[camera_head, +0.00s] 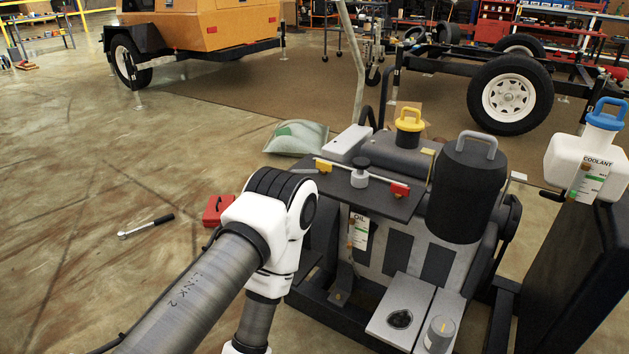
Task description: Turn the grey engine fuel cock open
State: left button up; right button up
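The engine (388,245) stands right of centre in the head view. A grey knob (438,333) with a yellow mark sits on a light grey panel at its lower front. A dark plate (368,193) on the engine's upper left carries a grey knob with a dark cap (360,174), a small yellow part (323,166) and a small red part (400,190). I cannot tell for sure which is the fuel cock, or whether it is open. My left arm bends in front of the engine and leaves the bottom edge. Neither gripper is in view.
A black canister (466,190) stands on the engine, with a yellow-handled cap (409,127) behind. A coolant bottle (583,160) sits at right above a dark panel (575,270). A red box (217,210) and a wrench (146,226) lie on the open floor at left.

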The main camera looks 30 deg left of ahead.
aim_at(400, 191)
jog(key=j+z, duration=0.3)
jog(key=k+j+z, duration=0.3)
jog(key=j+z, duration=0.3)
jog(key=k+j+z, duration=0.3)
jog(key=i+j, duration=0.05)
jog(key=i, duration=0.05)
